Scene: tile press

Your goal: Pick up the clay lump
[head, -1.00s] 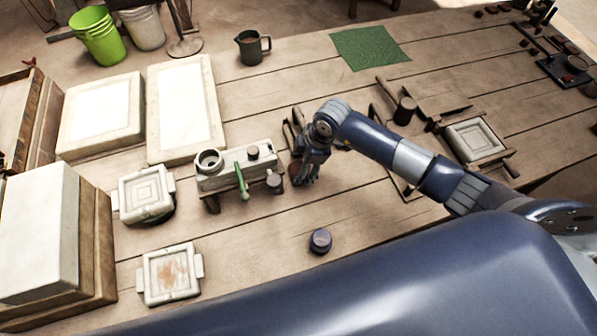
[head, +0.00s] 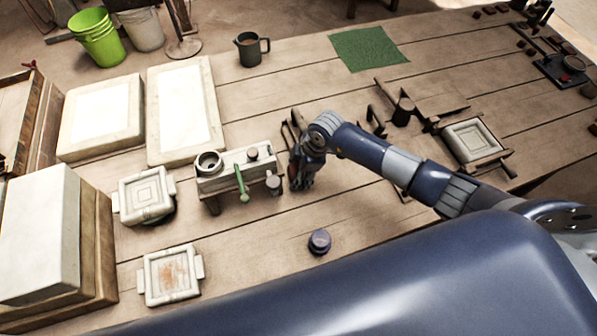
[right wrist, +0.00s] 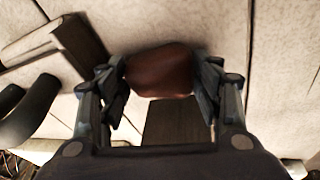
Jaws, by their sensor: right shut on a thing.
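The clay lump (right wrist: 160,72) is reddish brown and sits between the fingertips of my right gripper (right wrist: 163,80) in the right wrist view. Both fingers press against its sides, so the gripper is shut on it. In the head view my right gripper (head: 301,183) points down just right of the white press block with the green handle. The lump is mostly hidden there by the fingers. I cannot tell whether the lump touches the table. My left gripper is not in view.
The white press block (head: 228,170) with a green handle (head: 241,184) stands close left of the gripper. A small dark blue jar (head: 319,241) stands in front. Square moulds (head: 147,194) lie to the left. Wooden tools and a framed tile (head: 470,140) lie to the right.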

